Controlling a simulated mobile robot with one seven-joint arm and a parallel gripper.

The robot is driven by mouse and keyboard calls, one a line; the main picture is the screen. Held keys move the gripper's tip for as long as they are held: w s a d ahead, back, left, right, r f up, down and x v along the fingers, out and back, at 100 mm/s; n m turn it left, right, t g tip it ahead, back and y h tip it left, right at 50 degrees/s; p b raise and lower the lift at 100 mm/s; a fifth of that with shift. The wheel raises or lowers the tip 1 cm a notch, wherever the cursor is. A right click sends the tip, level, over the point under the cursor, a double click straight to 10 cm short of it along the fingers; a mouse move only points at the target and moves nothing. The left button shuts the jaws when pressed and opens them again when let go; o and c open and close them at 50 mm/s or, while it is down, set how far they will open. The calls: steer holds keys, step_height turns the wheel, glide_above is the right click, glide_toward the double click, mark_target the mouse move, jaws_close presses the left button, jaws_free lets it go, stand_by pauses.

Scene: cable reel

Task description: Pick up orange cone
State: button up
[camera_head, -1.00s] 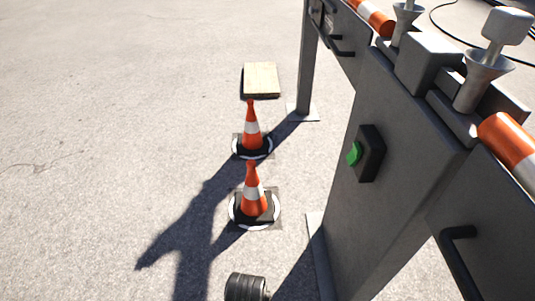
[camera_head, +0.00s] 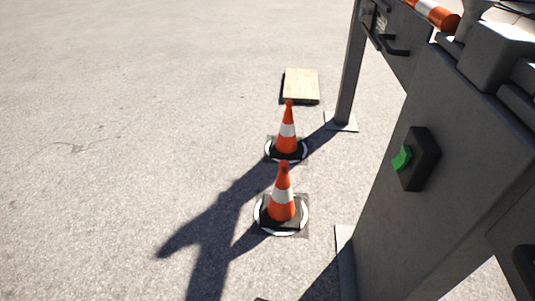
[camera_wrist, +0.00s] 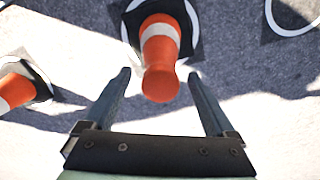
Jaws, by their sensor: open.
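Two orange cones with white bands and black bases stand upright on the ground in the head view, a nearer cone (camera_head: 282,196) and a farther cone (camera_head: 287,133). Each stands on a white ring mark. In the wrist view, one cone (camera_wrist: 160,62) lies ahead of my gripper (camera_wrist: 160,85), its tip near the gap between the two fingers. A second cone (camera_wrist: 18,88) shows at the left edge of the wrist view. My gripper is open with nothing held. The head view does not show it, only a shadow on the ground.
A grey metal frame (camera_head: 437,200) with a green switch (camera_head: 401,158) stands on the right, close to the cones. A wooden board (camera_head: 301,85) lies behind the farther cone. Another white ring (camera_wrist: 290,30) shows in the wrist view. The ground to the left is clear.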

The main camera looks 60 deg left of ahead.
step_height(320, 180, down, 3)
steer(key=shift+b, duration=0.65)
jaws_close()
steer(key=shift+r, duration=0.1)
